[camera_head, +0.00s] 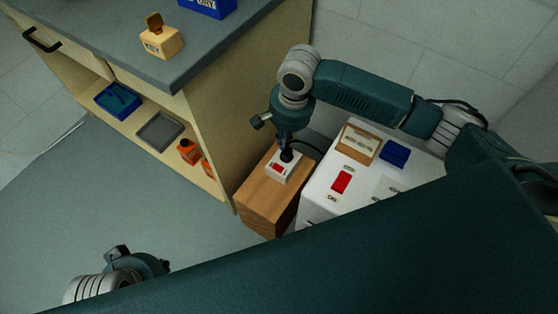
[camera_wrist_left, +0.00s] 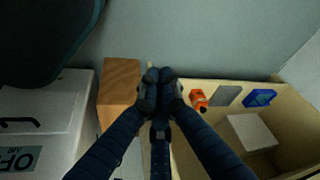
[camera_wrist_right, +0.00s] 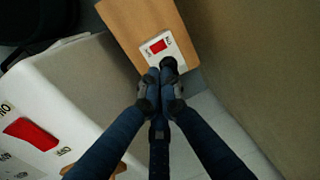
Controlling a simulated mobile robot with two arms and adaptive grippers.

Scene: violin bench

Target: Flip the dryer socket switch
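The white dryer socket (camera_head: 283,167) with a red switch sits on top of a wooden block (camera_head: 262,192). In the right wrist view the socket's red switch (camera_wrist_right: 158,46) lies between small labels. A dark round shape, perhaps a plug, is at the socket's near end, partly behind the fingertips. My right gripper (camera_head: 287,153) points down over the socket; its fingers look shut, and the right wrist view shows their tips (camera_wrist_right: 160,76) beside the socket. I cannot tell whether they touch it. My left gripper (camera_head: 118,252) is far from the socket; its fingertips (camera_wrist_left: 159,76) are together and hold nothing visible.
A white box (camera_head: 318,196) with a larger red switch (camera_head: 341,182) stands right beside the block. A cabinet (camera_head: 215,130) rises to its left; its low shelf holds a blue tray (camera_head: 118,100), a grey tray (camera_head: 160,131) and orange bottles (camera_head: 188,151). The floor at left is clear.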

